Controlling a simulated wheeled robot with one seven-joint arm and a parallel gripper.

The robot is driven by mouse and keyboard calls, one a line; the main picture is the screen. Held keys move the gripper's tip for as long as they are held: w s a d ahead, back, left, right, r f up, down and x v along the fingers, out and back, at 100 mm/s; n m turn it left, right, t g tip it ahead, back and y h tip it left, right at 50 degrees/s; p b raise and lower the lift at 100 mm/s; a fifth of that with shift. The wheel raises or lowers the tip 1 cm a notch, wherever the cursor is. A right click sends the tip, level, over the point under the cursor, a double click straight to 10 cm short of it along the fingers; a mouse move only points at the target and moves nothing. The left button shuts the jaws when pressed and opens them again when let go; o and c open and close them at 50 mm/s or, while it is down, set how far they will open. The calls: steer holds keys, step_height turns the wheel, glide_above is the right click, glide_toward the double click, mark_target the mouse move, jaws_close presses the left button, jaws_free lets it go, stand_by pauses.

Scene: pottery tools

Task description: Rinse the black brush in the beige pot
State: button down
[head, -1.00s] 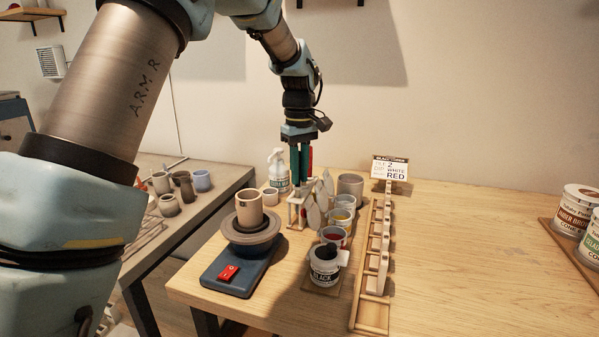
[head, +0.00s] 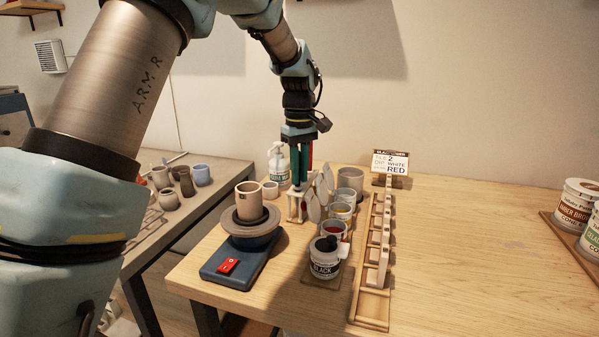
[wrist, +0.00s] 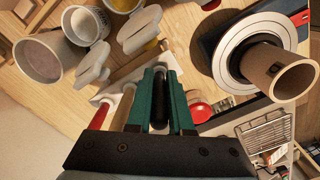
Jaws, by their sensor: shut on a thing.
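My gripper (head: 301,182) points straight down over a small pale rack (head: 296,207). In the wrist view, its green fingers (wrist: 160,78) are shut on a black handle, the black brush (wrist: 160,105). The brush's lower end is hidden. A wide beige-grey pot (head: 350,179) stands behind and right of the gripper; it also shows at upper left in the wrist view (wrist: 42,60). Another beige, cylindrical pot (head: 248,195) stands on the wheel, left of the gripper. A red handle (wrist: 100,107) stands beside the fingers, apart from the held brush.
Pale paddle-like pieces (head: 318,200) stand close right of the rack. Open glaze jars (head: 334,231), a black-labelled jar (head: 325,262) and a wooden tile rack (head: 372,290) lie right of it. A pump bottle (head: 279,168) and a small cup (head: 270,190) are left. The table's right side is mostly clear.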

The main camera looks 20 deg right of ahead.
steer(key=shift+f, duration=0.3)
stand_by(0.6)
steer(key=c, duration=0.7)
jaws_free()
steer(key=shift+c, duration=0.2)
steer(key=shift+r, duration=0.15)
step_height(320, 180, up, 11)
steer(key=b, duration=0.1)
steer(key=shift+f+b, duration=0.2)
steer(key=shift+b, duration=0.2)
